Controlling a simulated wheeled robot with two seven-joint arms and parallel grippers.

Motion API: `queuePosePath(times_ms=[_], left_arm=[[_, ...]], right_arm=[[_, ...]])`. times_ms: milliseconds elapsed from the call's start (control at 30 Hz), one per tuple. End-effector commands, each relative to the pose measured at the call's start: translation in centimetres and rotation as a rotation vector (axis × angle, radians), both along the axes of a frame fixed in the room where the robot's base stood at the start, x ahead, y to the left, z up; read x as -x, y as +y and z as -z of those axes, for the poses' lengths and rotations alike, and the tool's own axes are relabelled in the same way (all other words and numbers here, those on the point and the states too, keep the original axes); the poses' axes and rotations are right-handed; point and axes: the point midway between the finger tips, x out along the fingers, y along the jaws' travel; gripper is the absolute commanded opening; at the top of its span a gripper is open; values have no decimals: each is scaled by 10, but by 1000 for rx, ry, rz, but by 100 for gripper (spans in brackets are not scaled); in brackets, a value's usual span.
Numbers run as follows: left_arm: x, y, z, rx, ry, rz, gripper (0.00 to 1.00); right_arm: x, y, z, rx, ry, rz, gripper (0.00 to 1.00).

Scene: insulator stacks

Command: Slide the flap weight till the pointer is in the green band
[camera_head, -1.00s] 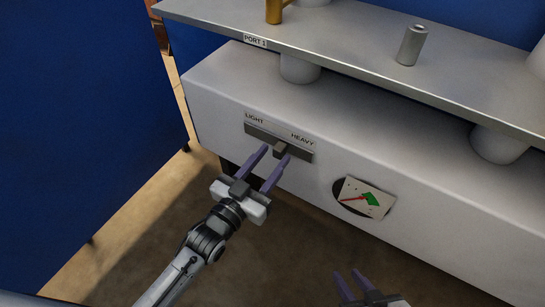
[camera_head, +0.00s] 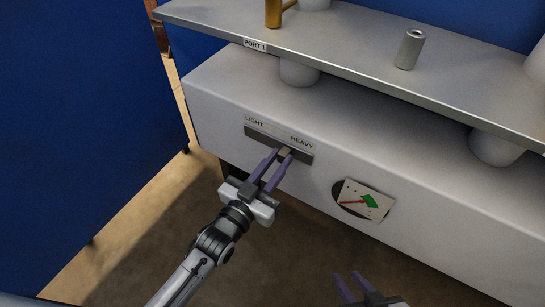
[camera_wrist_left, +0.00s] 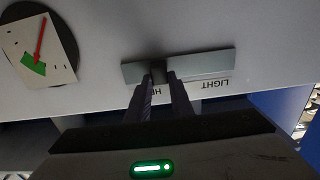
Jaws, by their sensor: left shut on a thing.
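The flap weight is a small grey-brown knob (camera_head: 286,152) on a dark slide bar (camera_head: 262,139) in the white housing's front. It sits right of the bar's middle, nearer the HEAVY label. My left gripper (camera_head: 279,160) is shut on this knob (camera_wrist_left: 158,72); its fingers hide part of it. The dial plate (camera_head: 352,190) is at the right, with a green band (camera_head: 371,200) and a red pointer (camera_head: 352,202). The pointer lies mostly left of the green, one end close to it; the wrist view shows this dial too (camera_wrist_left: 55,75). My right gripper (camera_head: 347,276) is open and empty below the dial.
A metal shelf (camera_head: 350,55) with a PORT 1 label runs above the housing. A silver cylinder (camera_head: 409,49) and a brass piece (camera_head: 274,12) stand on it. White round supports (camera_head: 299,72) hold it up. A blue wall (camera_head: 80,110) is at the left.

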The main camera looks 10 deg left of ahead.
Motion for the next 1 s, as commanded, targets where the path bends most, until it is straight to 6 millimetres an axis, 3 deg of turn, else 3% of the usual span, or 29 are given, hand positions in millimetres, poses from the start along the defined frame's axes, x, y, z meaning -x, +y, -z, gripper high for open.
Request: queuePosePath(times_ms=[200, 233, 333, 667, 767, 1000], left_arm=[[1, -1, 0, 0, 0, 1, 0], [1, -1, 0, 0, 0, 1, 23], [1, -1, 0, 0, 0, 1, 39], [3, 1, 0, 0, 1, 1, 39], [12, 5, 1, -2, 2, 0, 39], [55, 24, 1, -2, 5, 1, 39]], right_arm=[[1, 0, 1, 2, 2, 0, 28], [1, 0, 1, 2, 3, 0, 28], [1, 0, 1, 2, 3, 0, 28], [-1, 0, 1, 1, 0, -1, 28], [-1, 0, -1, 0, -1, -1, 28], [-1, 0, -4, 1, 0, 0, 28]])
